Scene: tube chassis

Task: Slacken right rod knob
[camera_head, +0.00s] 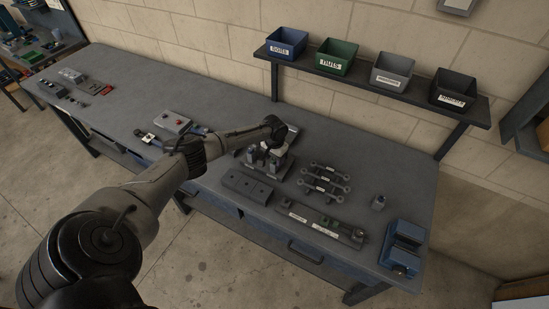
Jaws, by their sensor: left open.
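My left arm reaches across the bench, and my left gripper (268,158) points down at a dark fixture (256,170) near the bench middle. The gripper is open; its fingers are small and merge with the dark fixture parts, so I cannot tell whether they touch anything. The right rod knob cannot be told apart at this size. Several dark rods (325,181) with pale labels lie side by side to the right of the fixture. My right gripper is not in view.
The grey workbench (400,195) holds a long labelled plate (312,222), a dark flat block (247,187), a blue vise-like block (404,243) and a grey box with a red button (178,124). Labelled bins, including a green one (337,57), stand on a shelf behind.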

